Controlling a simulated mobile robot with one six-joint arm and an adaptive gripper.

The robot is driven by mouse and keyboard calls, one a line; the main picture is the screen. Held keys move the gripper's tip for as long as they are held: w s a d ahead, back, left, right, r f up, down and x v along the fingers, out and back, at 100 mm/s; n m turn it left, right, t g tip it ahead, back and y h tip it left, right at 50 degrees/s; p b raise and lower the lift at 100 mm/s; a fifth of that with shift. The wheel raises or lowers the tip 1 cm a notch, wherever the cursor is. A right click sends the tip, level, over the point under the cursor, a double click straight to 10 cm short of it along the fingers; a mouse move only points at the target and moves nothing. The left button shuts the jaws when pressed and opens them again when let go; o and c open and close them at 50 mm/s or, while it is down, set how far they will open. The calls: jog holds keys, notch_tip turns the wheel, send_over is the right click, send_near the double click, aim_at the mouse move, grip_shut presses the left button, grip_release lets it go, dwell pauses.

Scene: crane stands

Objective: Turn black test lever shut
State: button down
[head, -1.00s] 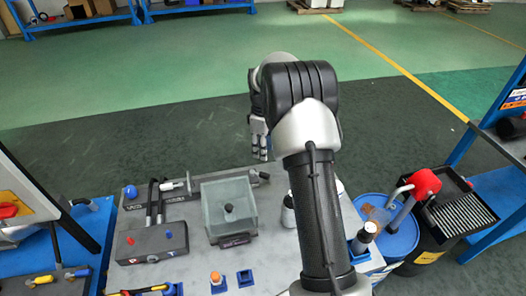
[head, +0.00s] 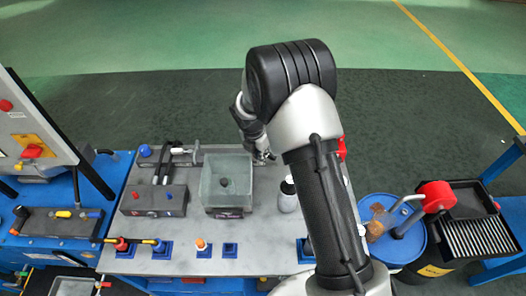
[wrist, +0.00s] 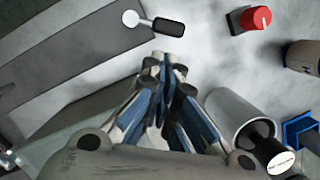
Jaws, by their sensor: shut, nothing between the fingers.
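The black test lever (wrist: 168,26) shows at the top of the wrist view. Its black grip points right from a pale round pivot (wrist: 130,18) at the end of a dark grey bar. My gripper (wrist: 164,62) is shut and empty, with its tips below the grip in the picture and a gap between them. In the head view my gripper (head: 264,156) is near the right end of the dark rail (head: 212,157), behind the clear tank. The lever cannot be made out clearly there.
The clear tank (head: 227,168) stands left of my gripper. A red knob (wrist: 262,18) is right of the lever. A blue drum (head: 390,262) is at the right.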

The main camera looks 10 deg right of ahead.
jog(key=b+x, duration=0.1)
jog(key=x, duration=0.3)
jog(key=shift+w+d+f, duration=0.1)
jog(key=shift+d+f, duration=0.05)
jog(key=shift+f, duration=0.1)
jog(key=shift+d+n+p, duration=0.4)
jog(key=shift+n+p, duration=0.2)
jog(key=shift+p, duration=0.5)
